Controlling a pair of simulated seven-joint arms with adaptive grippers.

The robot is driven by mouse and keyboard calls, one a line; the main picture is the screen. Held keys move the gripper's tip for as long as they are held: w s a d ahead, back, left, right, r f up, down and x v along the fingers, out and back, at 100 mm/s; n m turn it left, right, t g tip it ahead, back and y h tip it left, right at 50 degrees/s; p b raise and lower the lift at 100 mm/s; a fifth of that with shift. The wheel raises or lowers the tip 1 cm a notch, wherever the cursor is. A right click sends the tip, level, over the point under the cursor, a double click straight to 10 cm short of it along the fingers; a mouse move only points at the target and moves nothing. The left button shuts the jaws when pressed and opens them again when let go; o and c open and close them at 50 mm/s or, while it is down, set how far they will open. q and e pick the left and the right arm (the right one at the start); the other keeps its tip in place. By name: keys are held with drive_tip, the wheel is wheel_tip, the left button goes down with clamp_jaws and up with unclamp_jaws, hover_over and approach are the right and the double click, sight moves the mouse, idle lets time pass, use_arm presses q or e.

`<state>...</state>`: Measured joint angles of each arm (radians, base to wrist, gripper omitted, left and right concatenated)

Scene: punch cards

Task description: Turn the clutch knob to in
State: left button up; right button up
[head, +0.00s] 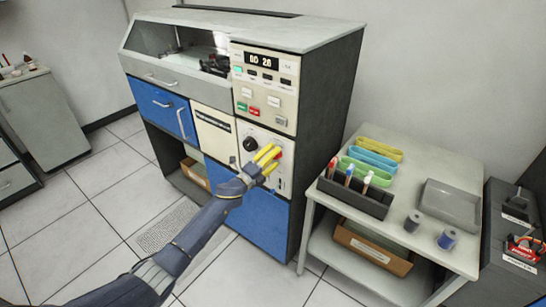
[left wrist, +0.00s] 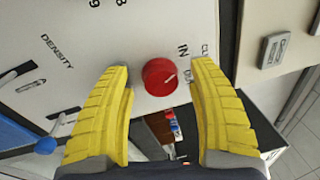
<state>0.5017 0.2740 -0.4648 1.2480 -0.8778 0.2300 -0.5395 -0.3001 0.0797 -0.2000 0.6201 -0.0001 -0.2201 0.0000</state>
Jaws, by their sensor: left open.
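The clutch knob is a round red knob with a white pointer line. In the left wrist view the clutch knob (left wrist: 159,77) sits on a pale panel. Its line points right and slightly up, near the printed "IN" and a partly cut-off word. My left gripper (left wrist: 161,68) has its yellow fingers spread on both sides of the knob, apart from it in the picture; contact is not clear. In the head view the left gripper (head: 270,159) reaches the machine's front panel and hides most of the red knob. My right gripper is not in view.
A black dial (head: 250,144) is left of the fingers on the same panel. A keypad with a display (head: 263,61) is above. A table (head: 445,165) at right holds colored trays, a pen rack (head: 355,195), a grey tray and two spools. Floor is open at left.

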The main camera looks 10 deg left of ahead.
use_arm(q)
drive_tip(key=v, duration=1.2)
idle(0.6)
